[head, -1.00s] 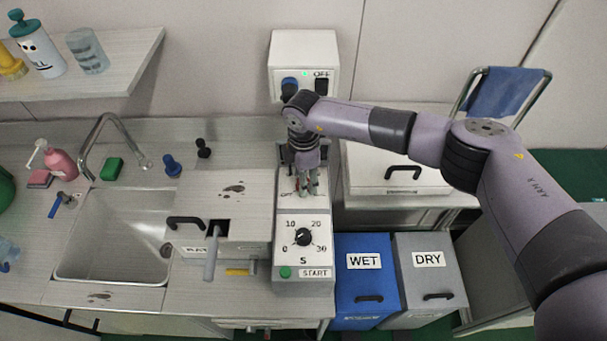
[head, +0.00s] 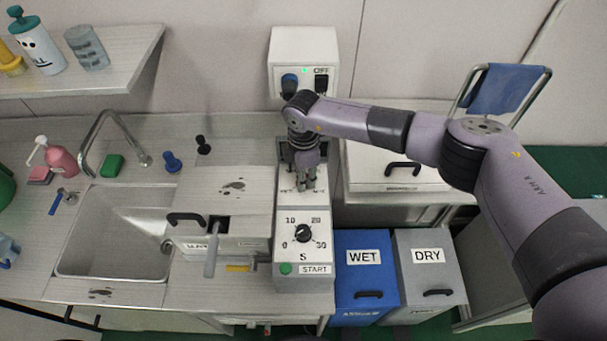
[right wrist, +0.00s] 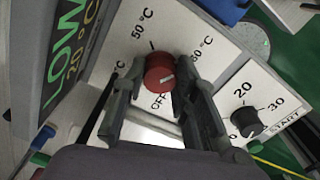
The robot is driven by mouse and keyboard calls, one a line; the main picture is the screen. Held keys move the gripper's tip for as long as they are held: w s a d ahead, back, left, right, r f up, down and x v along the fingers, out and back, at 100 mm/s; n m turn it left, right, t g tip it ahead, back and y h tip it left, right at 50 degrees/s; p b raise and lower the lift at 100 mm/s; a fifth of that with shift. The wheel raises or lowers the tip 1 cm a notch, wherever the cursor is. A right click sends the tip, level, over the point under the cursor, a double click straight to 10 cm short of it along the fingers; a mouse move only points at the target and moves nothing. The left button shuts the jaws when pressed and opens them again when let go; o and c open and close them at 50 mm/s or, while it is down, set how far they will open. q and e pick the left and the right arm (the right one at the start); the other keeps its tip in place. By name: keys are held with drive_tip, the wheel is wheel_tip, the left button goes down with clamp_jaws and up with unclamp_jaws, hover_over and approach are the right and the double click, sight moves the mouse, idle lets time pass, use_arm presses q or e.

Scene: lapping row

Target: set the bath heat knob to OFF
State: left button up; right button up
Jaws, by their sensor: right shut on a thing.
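The bath heat knob (right wrist: 158,66) is red with a white mark and sits on a white panel printed 50 °C, 60 °C and OFF. In the right wrist view its mark shows on the lower right of the knob; I cannot tell which label it points at. My right gripper (right wrist: 160,80) is shut on the knob, one finger on each side. In the head view the right gripper (head: 305,186) points down at the rear of the white control unit (head: 290,270), and hides the knob. My left gripper is not in view.
A black timer knob (head: 303,233) and a green START button (head: 285,268) are in front of the gripper. A lidded bath (head: 235,200) with a black handle is to the left, then a sink (head: 115,230). A white box with an OFF label (head: 303,50) is behind.

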clamp_jaws()
